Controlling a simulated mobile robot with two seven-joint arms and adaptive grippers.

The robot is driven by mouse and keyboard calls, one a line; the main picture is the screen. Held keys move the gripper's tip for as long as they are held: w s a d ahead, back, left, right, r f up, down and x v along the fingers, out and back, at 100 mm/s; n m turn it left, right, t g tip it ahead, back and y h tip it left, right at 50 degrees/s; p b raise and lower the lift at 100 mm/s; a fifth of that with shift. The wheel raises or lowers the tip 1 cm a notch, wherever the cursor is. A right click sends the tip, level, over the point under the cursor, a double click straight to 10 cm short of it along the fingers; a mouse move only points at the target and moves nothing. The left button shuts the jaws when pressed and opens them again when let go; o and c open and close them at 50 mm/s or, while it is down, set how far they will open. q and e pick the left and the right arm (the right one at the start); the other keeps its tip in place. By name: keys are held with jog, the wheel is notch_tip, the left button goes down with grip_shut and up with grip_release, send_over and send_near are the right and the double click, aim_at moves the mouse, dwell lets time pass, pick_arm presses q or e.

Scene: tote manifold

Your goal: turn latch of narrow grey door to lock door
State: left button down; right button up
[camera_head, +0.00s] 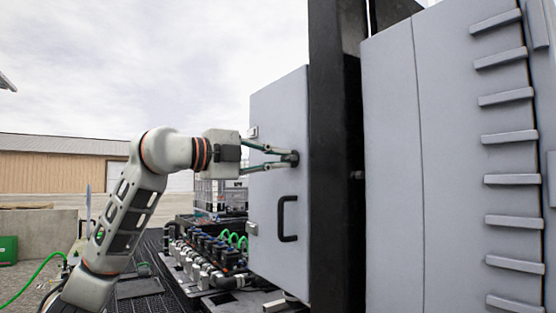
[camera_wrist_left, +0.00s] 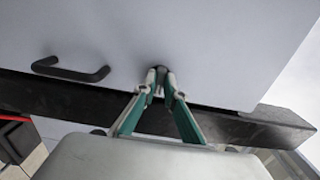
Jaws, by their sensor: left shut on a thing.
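The narrow grey door (camera_head: 279,110) stands upright left of a black post in the head view, and looks closed against it. It also fills the upper part of the left wrist view (camera_wrist_left: 215,45). A small dark latch (camera_head: 295,158) sits on the door near the post, above the black handle (camera_head: 287,219). My left gripper (camera_head: 289,158) reaches it from the left. In the left wrist view its fingertips (camera_wrist_left: 160,80) are shut on the dark latch (camera_wrist_left: 159,69), mostly hidden between them. The latch's turn angle cannot be told. My right gripper is not in view.
The black post (camera_head: 335,130) stands right beside the door. A large grey cabinet (camera_head: 395,160) with several ledges fills the right. Low manifold equipment with green hoses (camera_head: 215,250) lies below and left of the door. Open air surrounds my left arm.

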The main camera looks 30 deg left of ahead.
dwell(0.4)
pick_arm(q)
jog(key=c, duration=2.1)
grip_release()
jog(key=v, duration=1.2)
jog(key=shift+a, duration=0.1)
